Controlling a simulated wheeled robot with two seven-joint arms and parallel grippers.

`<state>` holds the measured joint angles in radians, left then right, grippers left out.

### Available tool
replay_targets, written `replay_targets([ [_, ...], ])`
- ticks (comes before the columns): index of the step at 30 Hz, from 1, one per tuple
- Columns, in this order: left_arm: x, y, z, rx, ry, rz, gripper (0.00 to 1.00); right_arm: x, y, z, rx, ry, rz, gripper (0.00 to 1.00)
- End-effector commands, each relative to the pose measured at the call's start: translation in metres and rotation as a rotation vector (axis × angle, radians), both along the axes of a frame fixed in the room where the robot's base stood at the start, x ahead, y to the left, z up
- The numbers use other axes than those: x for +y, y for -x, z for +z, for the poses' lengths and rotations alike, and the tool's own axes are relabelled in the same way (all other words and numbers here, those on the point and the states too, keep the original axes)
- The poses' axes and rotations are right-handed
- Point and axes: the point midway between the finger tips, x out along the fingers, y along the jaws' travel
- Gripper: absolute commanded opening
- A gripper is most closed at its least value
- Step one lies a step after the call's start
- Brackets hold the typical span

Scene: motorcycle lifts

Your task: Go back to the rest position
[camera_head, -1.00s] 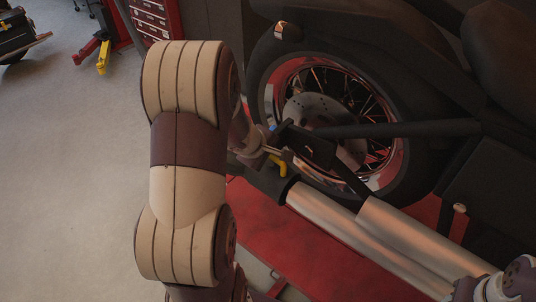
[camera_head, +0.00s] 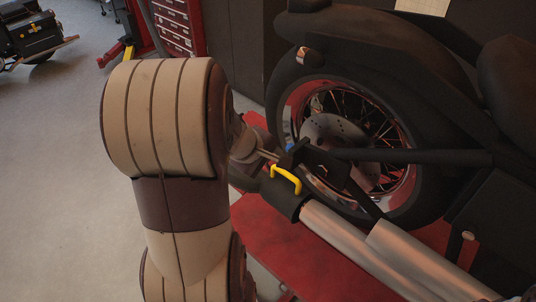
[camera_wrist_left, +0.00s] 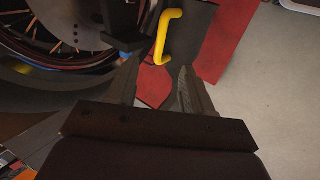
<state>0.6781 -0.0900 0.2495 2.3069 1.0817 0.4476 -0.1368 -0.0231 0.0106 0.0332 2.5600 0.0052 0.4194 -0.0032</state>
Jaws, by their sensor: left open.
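My left gripper (camera_head: 268,155) is at the rear of the motorcycle, partly hidden behind my own arm in the head view. In the left wrist view its two fingers (camera_wrist_left: 158,78) are apart with nothing between them. A yellow handle (camera_head: 287,179) sits on a black plug (camera_head: 281,197) at the end of the exhaust pipes. In the left wrist view the yellow handle (camera_wrist_left: 166,36) is just beyond the open fingertips, and appears apart from them. My right gripper is not in view.
The motorcycle's rear wheel (camera_head: 350,135) stands close to my left gripper, with silver exhaust pipes (camera_head: 350,240) below it. The red lift (camera_head: 265,235) lies underneath. A red tool cabinet (camera_head: 178,25) stands at the back. The grey floor (camera_head: 50,180) at left is clear.

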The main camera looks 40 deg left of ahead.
Motion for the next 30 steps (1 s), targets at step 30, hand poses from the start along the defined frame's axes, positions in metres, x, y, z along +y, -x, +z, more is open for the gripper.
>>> replay_targets([
  [30, -0.149, 0.066, -0.123, 0.340, -0.564, -1.430, 0.51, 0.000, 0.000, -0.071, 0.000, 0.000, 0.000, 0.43],
])
